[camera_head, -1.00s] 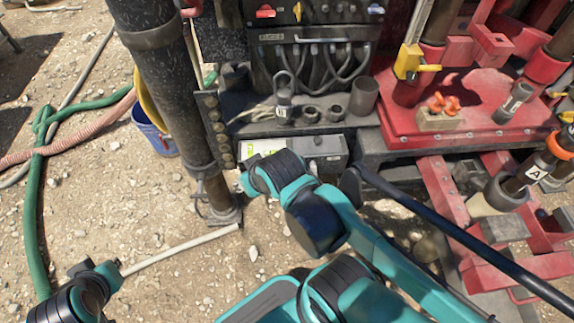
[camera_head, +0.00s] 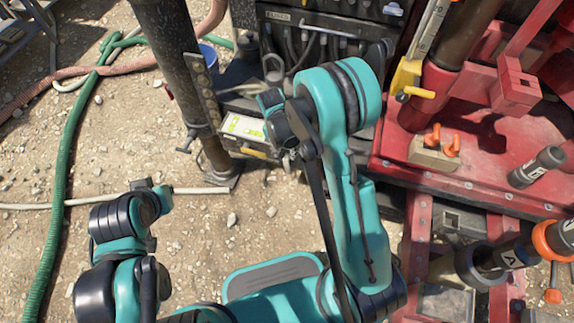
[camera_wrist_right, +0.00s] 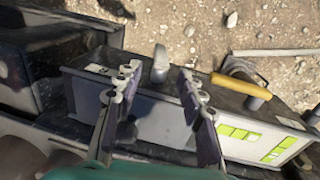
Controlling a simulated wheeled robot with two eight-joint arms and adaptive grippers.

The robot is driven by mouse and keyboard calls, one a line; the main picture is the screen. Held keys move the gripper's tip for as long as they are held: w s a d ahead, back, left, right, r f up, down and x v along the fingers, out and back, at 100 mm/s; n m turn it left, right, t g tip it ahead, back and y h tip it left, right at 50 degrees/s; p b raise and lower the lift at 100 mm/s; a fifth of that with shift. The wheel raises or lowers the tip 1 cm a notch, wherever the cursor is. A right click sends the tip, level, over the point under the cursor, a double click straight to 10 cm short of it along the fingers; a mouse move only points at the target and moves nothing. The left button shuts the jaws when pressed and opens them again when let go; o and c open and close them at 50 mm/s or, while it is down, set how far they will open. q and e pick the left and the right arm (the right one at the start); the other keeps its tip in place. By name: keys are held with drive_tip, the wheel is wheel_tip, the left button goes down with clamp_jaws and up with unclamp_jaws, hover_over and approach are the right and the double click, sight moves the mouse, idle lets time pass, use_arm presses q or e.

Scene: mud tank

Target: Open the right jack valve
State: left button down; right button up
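A low grey valve box (camera_wrist_right: 160,120) with a green-and-white label fills the middle of the right wrist view. In the head view the box's labelled end (camera_head: 243,126) shows beside the dark post. A grey curved lever (camera_wrist_right: 160,62) stands at its edge, and a yellow handle (camera_wrist_right: 241,86) lies to its right. I cannot tell for certain which is the right jack valve. My right gripper (camera_wrist_right: 160,75) is open over the box, with the grey lever between its fingertips, not visibly clamped. My left gripper cannot be made out clearly on the left arm in the head view.
A thick dark post (camera_head: 186,75) stands left of the box. A red platform (camera_head: 470,150) with an orange-knobbed block (camera_head: 434,152) is at right. Green hose (camera_head: 70,165) and a pale pipe (camera_head: 60,205) lie on open gravel at left.

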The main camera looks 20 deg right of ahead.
sight(289, 173)
drive_tip(key=f+b, duration=0.1)
drive_tip(key=f, duration=0.2)
drive_tip(key=f+b, duration=0.1)
drive_tip(key=f, duration=0.2)
drive_tip(key=f+b, duration=0.1)
drive_tip(key=f, duration=0.2)
drive_tip(key=shift+s+d+f, duration=0.25)
drive_tip(key=shift+s+d, duration=0.1)
drive_tip(key=shift+d, duration=0.05)
clamp_jaws()
